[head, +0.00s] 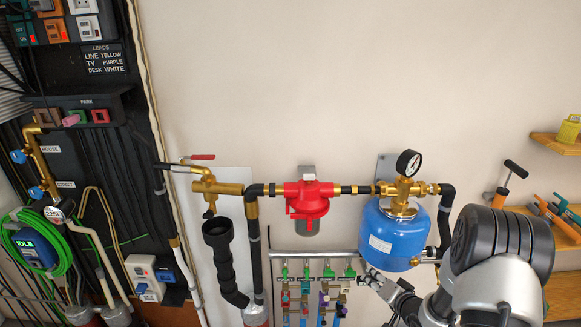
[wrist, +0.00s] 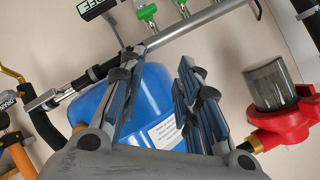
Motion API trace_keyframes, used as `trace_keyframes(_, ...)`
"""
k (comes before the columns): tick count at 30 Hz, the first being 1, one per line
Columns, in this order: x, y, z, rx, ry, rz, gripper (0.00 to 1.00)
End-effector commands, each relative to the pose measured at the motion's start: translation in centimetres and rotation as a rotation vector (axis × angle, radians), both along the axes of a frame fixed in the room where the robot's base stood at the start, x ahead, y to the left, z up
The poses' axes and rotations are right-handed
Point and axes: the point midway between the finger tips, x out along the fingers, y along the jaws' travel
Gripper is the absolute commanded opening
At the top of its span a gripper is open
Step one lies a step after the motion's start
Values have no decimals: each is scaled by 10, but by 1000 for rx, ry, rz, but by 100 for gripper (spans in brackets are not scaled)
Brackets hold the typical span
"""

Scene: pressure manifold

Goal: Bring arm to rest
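My gripper (wrist: 160,64) is open, with a clear gap between its two fingers and nothing held. The blue tank (wrist: 148,112) shows behind and between the fingers in the wrist view. In the head view my gripper (head: 376,282) is at the lower right, just below and left of the blue tank (head: 393,236), partly hidden by my arm. I cannot tell whether it touches the tank. My arm reaches in from the bottom right corner.
A manifold rail with green valves (head: 327,271) runs close to my gripper. Wooden shelves (head: 556,144) stand right. The upper wall is clear.

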Motion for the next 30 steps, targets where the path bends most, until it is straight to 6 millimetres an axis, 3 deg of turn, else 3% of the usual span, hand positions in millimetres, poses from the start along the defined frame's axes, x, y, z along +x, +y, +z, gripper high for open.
trace_keyframes(1, 4, -1, 27, -71, 10, 0, 31)
trace_keyframes(7, -10, -6, 107, -313, 108, -17, 31)
trace_keyframes(14, -68, 5, 191, -497, 236, -18, 31)
trace_keyframes(21, -164, 36, 250, -592, 375, 42, 31)
trace_keyframes(25, -226, 59, 267, -612, 445, 114, 31)
trace_keyframes(30, -305, 89, 274, -612, 517, 238, 31)
